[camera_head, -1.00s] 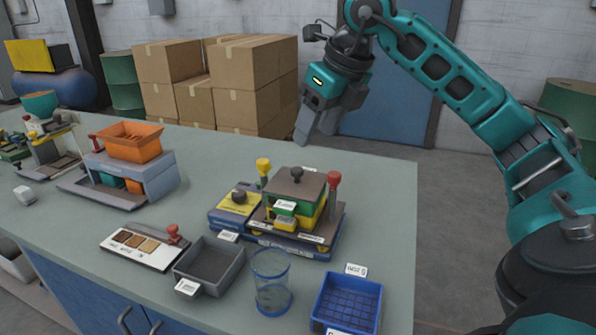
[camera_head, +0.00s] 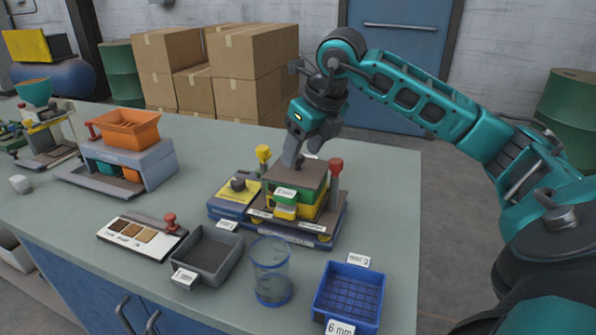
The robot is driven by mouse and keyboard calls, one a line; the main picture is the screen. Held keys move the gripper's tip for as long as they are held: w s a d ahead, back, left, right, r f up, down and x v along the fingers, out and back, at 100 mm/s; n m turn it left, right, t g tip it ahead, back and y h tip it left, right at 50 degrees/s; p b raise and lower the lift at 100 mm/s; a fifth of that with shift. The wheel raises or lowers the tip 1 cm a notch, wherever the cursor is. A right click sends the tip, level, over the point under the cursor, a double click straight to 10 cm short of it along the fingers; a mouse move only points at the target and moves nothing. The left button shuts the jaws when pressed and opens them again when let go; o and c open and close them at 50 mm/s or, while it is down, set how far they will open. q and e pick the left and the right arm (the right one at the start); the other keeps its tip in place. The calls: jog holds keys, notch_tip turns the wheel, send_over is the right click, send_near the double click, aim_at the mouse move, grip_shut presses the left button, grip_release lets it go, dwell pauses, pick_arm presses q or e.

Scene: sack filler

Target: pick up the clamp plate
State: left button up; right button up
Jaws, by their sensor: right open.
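The clamp plate, a flat brown square plate (camera_head: 306,173), lies on top of a stack of green and yellow sieve frames (camera_head: 315,203) on the shaker base. My right gripper (camera_head: 292,160) is open, pointing down, with its fingers at the plate's dark knob, which they hide. I cannot tell whether the fingers touch the plate. My left gripper is not in view.
A yellow-knobbed post (camera_head: 263,155) and a red-knobbed post (camera_head: 336,168) stand beside the stack. In front are a grey tray (camera_head: 235,262), a clear blue-rimmed beaker (camera_head: 271,272) and a blue mesh tray (camera_head: 350,293). The counter right of the stack is clear.

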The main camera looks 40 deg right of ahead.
jog(key=shift+x, duration=1.2)
grip_shut()
